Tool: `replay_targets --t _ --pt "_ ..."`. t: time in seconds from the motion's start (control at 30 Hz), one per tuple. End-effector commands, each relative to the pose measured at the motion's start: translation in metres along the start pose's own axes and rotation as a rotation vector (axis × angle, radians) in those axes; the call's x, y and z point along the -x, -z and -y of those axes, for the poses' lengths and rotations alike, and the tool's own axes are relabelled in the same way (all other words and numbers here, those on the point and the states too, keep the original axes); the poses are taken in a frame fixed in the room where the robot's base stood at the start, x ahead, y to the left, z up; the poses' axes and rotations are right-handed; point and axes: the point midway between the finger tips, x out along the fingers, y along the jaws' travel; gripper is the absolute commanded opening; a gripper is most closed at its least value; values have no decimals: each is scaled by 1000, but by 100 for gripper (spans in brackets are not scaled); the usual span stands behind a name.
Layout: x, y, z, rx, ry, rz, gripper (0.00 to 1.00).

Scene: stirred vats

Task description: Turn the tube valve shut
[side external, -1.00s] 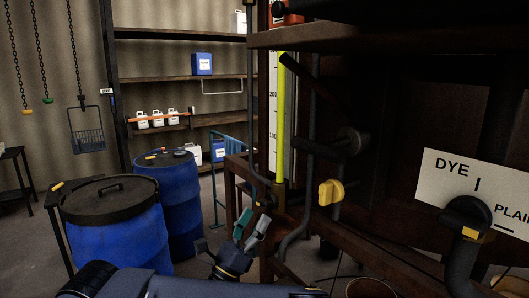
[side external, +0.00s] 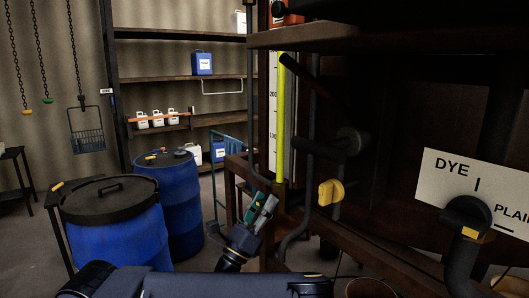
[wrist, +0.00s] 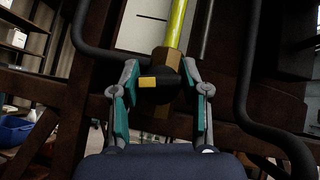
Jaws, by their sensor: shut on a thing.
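The tube valve (wrist: 147,83) is a dark handle with a yellow patch on a brass-coloured body, at the foot of the upright yellow-green tube (wrist: 176,25). In the wrist view it sits between the fingers of my gripper (wrist: 158,88), which is shut on it, one teal-padded finger on each side. In the side view, my gripper (side external: 262,207) is at the bottom of the tube (side external: 281,120) and hides most of the valve, leaving a small yellow patch visible.
A yellow-handled valve (side external: 330,192) is close to the right of my gripper. A dark bent pipe (side external: 313,150) runs between them. Blue drums (side external: 115,240) stand at left. A sign reading DYE (side external: 470,185) is at right.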

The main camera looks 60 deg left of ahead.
Motion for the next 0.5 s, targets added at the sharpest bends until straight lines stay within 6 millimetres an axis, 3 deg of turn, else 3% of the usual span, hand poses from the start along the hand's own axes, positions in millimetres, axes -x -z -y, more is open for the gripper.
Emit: replay_targets --t 0.23,0.5 --pt "0 0 0 1 1 0 10" --pt "1 0 -1 -130 127 -3 10"
